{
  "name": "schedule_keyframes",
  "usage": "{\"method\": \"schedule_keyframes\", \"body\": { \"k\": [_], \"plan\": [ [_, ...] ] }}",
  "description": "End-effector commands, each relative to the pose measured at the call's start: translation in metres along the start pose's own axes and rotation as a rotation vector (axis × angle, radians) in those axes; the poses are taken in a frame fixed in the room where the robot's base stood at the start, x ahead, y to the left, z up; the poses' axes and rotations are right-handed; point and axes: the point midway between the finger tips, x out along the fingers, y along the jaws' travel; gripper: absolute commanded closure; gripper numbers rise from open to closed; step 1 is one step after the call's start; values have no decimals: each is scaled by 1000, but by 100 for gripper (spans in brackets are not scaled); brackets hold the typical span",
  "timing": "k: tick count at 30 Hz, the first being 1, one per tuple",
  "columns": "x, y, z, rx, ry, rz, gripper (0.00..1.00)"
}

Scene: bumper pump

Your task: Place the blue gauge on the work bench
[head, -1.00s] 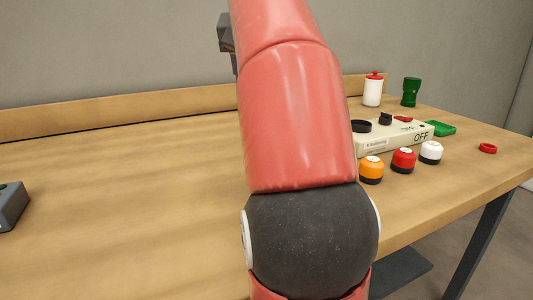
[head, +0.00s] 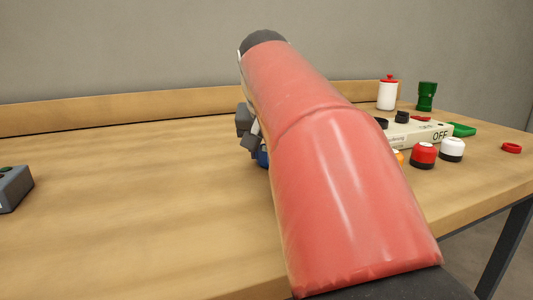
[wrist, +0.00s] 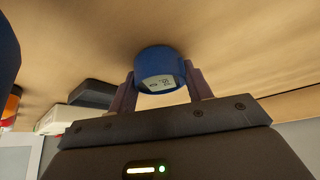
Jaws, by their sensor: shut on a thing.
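The blue gauge (wrist: 160,62), a short round piece with a pale marked face, is held between the two fingers of my gripper (wrist: 160,80) in the wrist view. In the head view a small bit of the blue gauge (head: 262,157) shows below my gripper (head: 252,142), at the left edge of my arm, which hides the rest. The wooden work bench (head: 130,200) spreads beneath and around it. The gauge is low over the middle of the bench; I cannot tell whether it touches.
A grey box (head: 12,190) stands at the left edge. The bench's left middle is clear.

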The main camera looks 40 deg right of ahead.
Motion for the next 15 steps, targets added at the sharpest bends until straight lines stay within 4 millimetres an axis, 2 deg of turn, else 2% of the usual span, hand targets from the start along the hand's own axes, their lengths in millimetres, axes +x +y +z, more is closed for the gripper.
{"method": "schedule_keyframes", "body": {
  "k": [11,12,15],
  "plan": [
    [4,0,2,0,2,-1,77],
    [3,0,2,0,2,-1,46],
    [3,0,2,0,1,-1,33]
  ]
}}
